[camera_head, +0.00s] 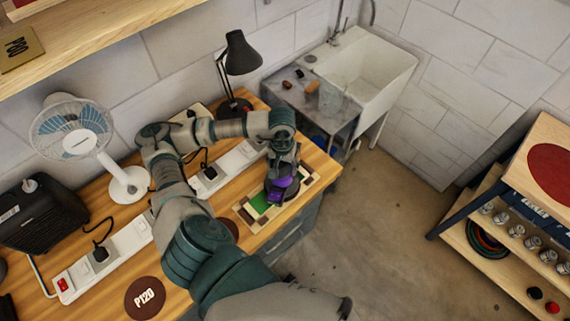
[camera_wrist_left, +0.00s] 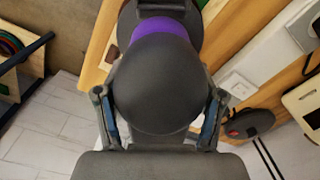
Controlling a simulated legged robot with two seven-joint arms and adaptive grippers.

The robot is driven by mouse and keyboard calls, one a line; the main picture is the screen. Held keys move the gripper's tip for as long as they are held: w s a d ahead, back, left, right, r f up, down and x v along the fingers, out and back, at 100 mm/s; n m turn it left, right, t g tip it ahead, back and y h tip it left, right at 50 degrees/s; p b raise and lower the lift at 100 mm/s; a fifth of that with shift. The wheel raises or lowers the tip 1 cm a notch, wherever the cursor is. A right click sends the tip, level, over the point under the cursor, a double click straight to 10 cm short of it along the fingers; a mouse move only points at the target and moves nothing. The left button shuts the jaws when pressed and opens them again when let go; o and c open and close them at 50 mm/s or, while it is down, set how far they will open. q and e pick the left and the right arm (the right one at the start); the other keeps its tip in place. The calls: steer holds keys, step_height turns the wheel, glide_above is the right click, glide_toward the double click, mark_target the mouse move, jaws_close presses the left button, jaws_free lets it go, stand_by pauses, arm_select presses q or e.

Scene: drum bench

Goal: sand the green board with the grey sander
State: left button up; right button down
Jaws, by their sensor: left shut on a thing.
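The grey sander (camera_head: 283,190) is dark with a purple band and sits over the green board, at the right end of the workbench. In the left wrist view its rounded dark grey body (camera_wrist_left: 160,85) fills the middle, with the purple band above. My left gripper (camera_head: 284,168) is shut on the sander, one finger on each side of its body. The green board (camera_head: 259,204) shows partly to the left of the sander; the rest is hidden under it. I cannot tell whether the sander's pad touches the board. My right gripper is not in view.
Pale and brown strips (camera_head: 246,216) border the board. A power strip (camera_head: 128,240), a fan (camera_head: 75,130), a black lamp (camera_head: 240,55) and a P120 disc (camera_head: 145,297) are on the workbench (camera_head: 98,296). A sink (camera_head: 370,60) stands behind; a shelf rack (camera_head: 520,220) stands right, across open floor.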

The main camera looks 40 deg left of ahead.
arm_select(q)
steer(key=shift+s+a+r+b, duration=0.15)
steer(key=shift+s+b, duration=0.35)
steer(key=shift+s, duration=0.7)
steer(key=shift+s+b, duration=0.8)
steer(key=shift+s, duration=0.2)
steer(key=shift+s+f+b, duration=0.25)
steer(key=shift+s+b, duration=0.2)
steer(key=shift+s, duration=0.45)
